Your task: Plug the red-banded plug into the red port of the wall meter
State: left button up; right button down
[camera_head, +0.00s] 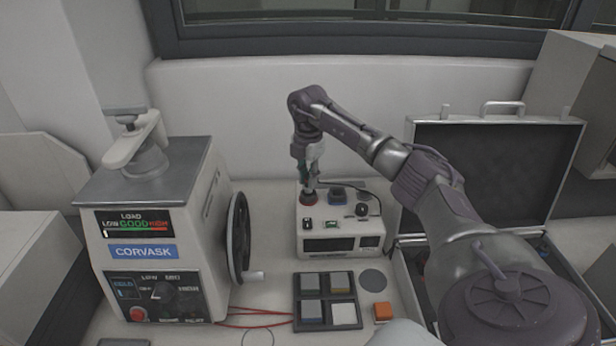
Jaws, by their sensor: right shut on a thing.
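The meter (340,225) is a white box with dark windows on its front, standing on the table near the wall. Its top carries a red round part (308,198) at the left, a blue-grey part (338,193) beside it and a black knob (362,209) at the right. My right gripper (309,181) points down over the red part, shut on a small dark plug. The plug's band is too small to make out. I cannot tell whether the plug is in the red port or just above it. My left gripper is not in view.
A large press labelled CORVASK (143,252) with a black handwheel (238,238) stands at the left. A tray of square pads (327,299) and an orange block (383,312) lie in front of the meter. An open case (490,170) stands at the right, behind my right arm.

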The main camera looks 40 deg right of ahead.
jog(key=shift+f, duration=0.2)
jog(key=shift+f+b, duration=0.4)
jog(key=shift+f, duration=0.4)
jog(key=shift+f, duration=0.4)
jog(key=shift+c, duration=1.9)
grip_release()
notch_tip(320, 180, up, 8)
jog(key=p, duration=0.6)
jog(key=shift+f, duration=0.15)
jog(key=shift+f, duration=0.1)
